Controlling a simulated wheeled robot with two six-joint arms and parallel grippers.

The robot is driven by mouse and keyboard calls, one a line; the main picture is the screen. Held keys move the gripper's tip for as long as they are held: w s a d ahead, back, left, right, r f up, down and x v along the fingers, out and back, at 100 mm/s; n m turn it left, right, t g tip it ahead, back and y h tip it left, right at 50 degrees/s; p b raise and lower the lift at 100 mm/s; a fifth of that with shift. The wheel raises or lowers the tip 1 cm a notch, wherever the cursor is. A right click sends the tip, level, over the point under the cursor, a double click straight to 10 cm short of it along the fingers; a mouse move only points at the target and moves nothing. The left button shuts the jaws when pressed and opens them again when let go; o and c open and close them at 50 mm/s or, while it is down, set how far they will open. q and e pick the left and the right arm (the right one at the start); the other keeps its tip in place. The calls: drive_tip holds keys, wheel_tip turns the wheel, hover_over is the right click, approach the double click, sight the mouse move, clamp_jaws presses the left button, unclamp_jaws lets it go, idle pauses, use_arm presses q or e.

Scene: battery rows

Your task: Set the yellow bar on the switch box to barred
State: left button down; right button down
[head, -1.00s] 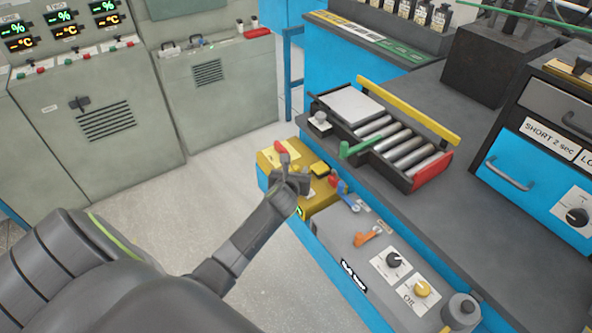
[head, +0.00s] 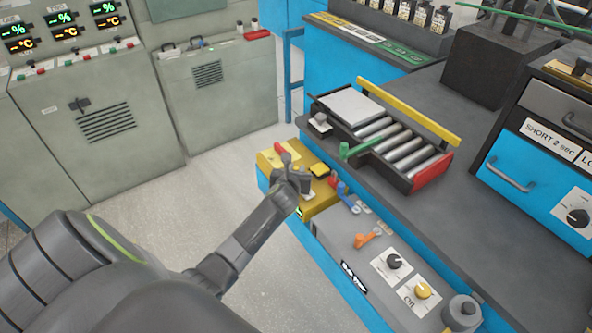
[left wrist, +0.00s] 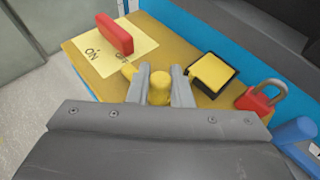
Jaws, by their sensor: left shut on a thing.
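The yellow switch box (head: 268,160) sits on the ledge by the workbench, beyond my left forearm. It also shows in the left wrist view (left wrist: 85,62). My left gripper (left wrist: 160,84) is low over its top, shut around the upright round knob of the yellow bar (left wrist: 160,90). A short yellow piece shows just left of the fingers; the rest of the bar is hidden. The red lever (left wrist: 115,34) stands on an ON/OFF plate behind and left of the fingers. A black-framed yellow block (left wrist: 212,73) is to the right. My right gripper is out of view.
A red padlock (left wrist: 262,97) and a blue handle (left wrist: 295,131) are close on the right of the box. An orange handle (head: 366,239) and two knobs lie nearer along the ledge. A roller tray (head: 432,174) stands on the bench. The floor at left is free.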

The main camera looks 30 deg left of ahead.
use_arm(q)
drive_tip(key=shift+w+a+r+p, duration=0.15)
drive_tip(key=shift+w+a+p, duration=0.15)
drive_tip(key=shift+a+p, duration=0.35)
drive_tip(key=shift+w+a+f, duration=0.2)
drive_tip(key=shift+w+a, duration=0.05)
drive_tip(key=shift+a, duration=0.35)
drive_tip(key=c, duration=1.3)
unclamp_jaws()
drive_tip(key=shift+s, duration=0.1)
